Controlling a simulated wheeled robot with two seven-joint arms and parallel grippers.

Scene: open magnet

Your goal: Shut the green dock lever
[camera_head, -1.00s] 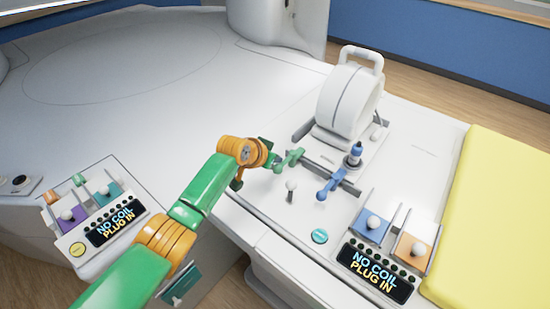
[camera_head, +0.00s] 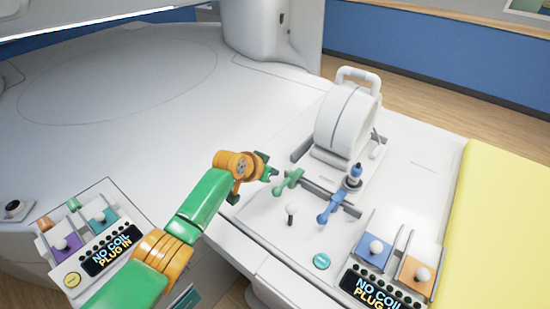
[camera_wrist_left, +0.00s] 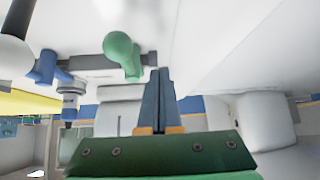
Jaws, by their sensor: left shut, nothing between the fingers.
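The green dock lever (camera_head: 288,182) stands at the near left of the white coil dock, its rounded end toward my gripper. It also shows in the left wrist view (camera_wrist_left: 121,52), upper middle. My left gripper (camera_head: 272,173) is just left of and slightly beyond the lever in the head view. In the left wrist view its two fingers (camera_wrist_left: 160,85) are together with nothing between them, just right of the green lever, with no clear contact visible. My right gripper is not in view.
A blue lever (camera_head: 330,207) sits right of the green one. A white ring-shaped coil (camera_head: 343,120) stands behind them. A white-knobbed post (camera_head: 291,210) is in front. Panels with displays lie at left (camera_head: 112,250) and right (camera_head: 380,292). The table at upper left is bare.

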